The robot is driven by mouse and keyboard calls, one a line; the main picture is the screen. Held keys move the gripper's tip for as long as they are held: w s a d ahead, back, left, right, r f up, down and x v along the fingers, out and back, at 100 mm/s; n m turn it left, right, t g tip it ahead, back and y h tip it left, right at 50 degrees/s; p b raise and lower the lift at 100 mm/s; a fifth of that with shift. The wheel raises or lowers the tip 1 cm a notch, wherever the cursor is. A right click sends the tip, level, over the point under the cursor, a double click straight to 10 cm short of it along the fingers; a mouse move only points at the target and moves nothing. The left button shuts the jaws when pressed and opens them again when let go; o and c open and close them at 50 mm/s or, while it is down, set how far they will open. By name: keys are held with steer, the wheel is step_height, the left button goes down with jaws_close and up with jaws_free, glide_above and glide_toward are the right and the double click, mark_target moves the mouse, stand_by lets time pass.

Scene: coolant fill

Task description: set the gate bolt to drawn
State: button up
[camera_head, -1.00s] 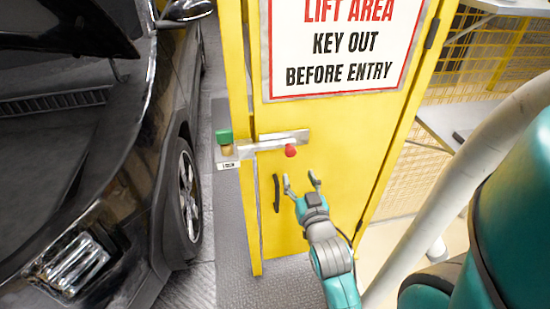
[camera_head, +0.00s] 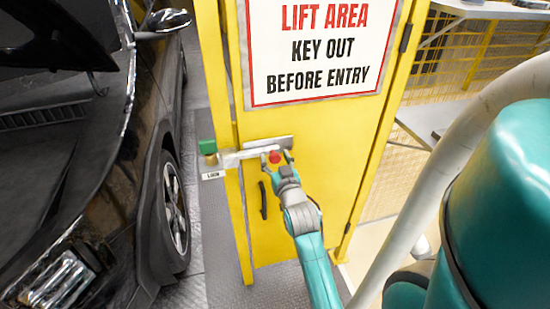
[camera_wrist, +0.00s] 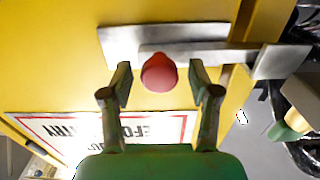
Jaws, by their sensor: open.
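The gate bolt (camera_head: 240,155) is a pale metal bar on a grey plate near the left edge of the yellow gate (camera_head: 310,175). It reaches left across the gap to the post, beside a green-topped brass lock (camera_head: 208,148). Its red knob (camera_head: 274,157) also shows in the wrist view (camera_wrist: 159,72). My gripper (camera_head: 276,156) is open, with one finger on each side of the knob. In the wrist view my gripper (camera_wrist: 160,80) has gaps between both fingers and the knob.
A black handle (camera_head: 263,200) is on the gate below the bolt. A warning sign (camera_head: 318,50) is above it. A dark car (camera_head: 150,190) with its hood up stands to the left. Wire mesh and a shelf (camera_head: 440,118) are at the right.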

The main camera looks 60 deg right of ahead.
steer(key=shift+w+d, duration=0.2)
steer(key=shift+d, duration=0.1)
steer(key=shift+c, duration=0.2)
jaws_close()
